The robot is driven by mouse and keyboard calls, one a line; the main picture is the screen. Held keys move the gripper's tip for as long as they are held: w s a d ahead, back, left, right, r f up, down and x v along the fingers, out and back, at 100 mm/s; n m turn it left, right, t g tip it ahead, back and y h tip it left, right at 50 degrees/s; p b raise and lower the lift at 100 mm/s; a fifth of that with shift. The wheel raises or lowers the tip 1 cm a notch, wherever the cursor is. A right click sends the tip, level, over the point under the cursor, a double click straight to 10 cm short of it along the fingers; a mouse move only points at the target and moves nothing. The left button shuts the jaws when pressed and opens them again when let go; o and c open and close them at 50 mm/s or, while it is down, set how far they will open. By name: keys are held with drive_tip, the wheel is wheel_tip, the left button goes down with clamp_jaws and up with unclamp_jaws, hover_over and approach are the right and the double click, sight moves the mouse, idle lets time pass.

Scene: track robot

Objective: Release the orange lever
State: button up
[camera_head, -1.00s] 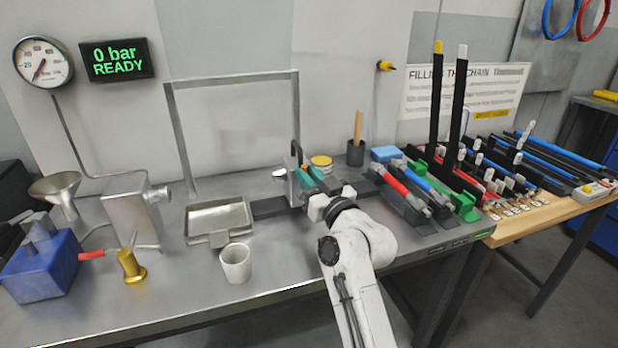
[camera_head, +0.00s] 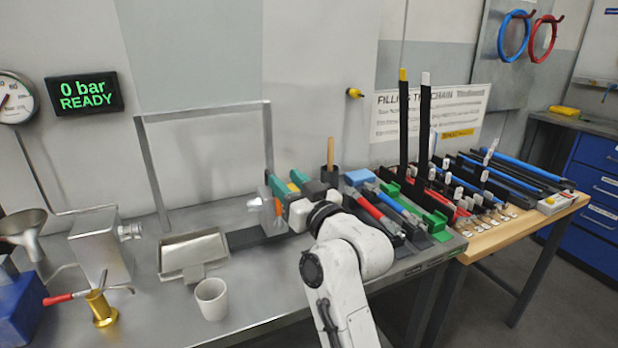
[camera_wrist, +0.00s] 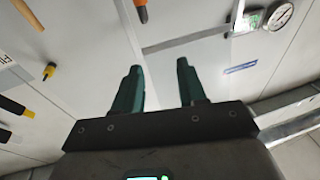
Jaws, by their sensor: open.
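The orange lever (camera_head: 277,207) shows in the head view as a short orange piece beside a grey metal block (camera_head: 266,205) at the end of the dark rail. In the wrist view, an orange-tipped dark rod (camera_wrist: 142,13), which looks like the lever, enters from the top edge. It lies beyond my fingertips, not between them. My gripper (camera_head: 286,182) has teal fingers, spread apart and empty, close to the lever and block. The fingers also show in the wrist view (camera_wrist: 158,66). I cannot tell from the head view whether a finger touches the lever.
A metal tray (camera_head: 195,254) and a white cup (camera_head: 211,298) stand left of my arm. A metal frame (camera_head: 152,175) rises behind. A dark holder with a wooden handle (camera_head: 331,153) and red and blue tubes (camera_head: 372,205) stand close on the right. The display reads 0 bar READY (camera_head: 85,94).

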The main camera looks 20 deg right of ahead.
drive_tip(key=s+r, duration=0.5)
drive_tip(key=s, duration=0.5)
drive_tip(key=shift+s+r, duration=0.15)
drive_tip(key=shift+r, duration=0.05)
drive_tip(key=shift+f, duration=0.1)
drive_tip(key=s+d+f+g+h+p, duration=0.1)
drive_tip(key=s+d+f+g, duration=0.2)
drive_tip(key=f, duration=0.5)
drive_tip(key=s+f+m+g+h+p, duration=0.1)
drive_tip(key=s+f+g+p, duration=0.15)
drive_tip(key=s+f, duration=0.4)
drive_tip(key=s+d+f+g+h+p, duration=0.15)
drive_tip(key=f+g, duration=0.25)
drive_tip(key=f, duration=0.6)
drive_tip(key=s+d+f+g, duration=0.1)
drive_tip(key=s+f+g, duration=0.2)
drive_tip(key=s, duration=0.5)
drive_tip(key=s+d+f+m+g+p, duration=0.1)
drive_tip(key=s+f+g, duration=0.2)
drive_tip(key=s+f, duration=0.2)
drive_tip(key=s+f+g+p, duration=0.1)
drive_tip(key=s+f+g, duration=0.2)
drive_tip(key=s, duration=0.8)
drive_tip(key=shift+s+d+f, duration=0.25)
drive_tip(key=shift+d+f, duration=0.15)
drive_tip(key=shift+f, duration=0.05)
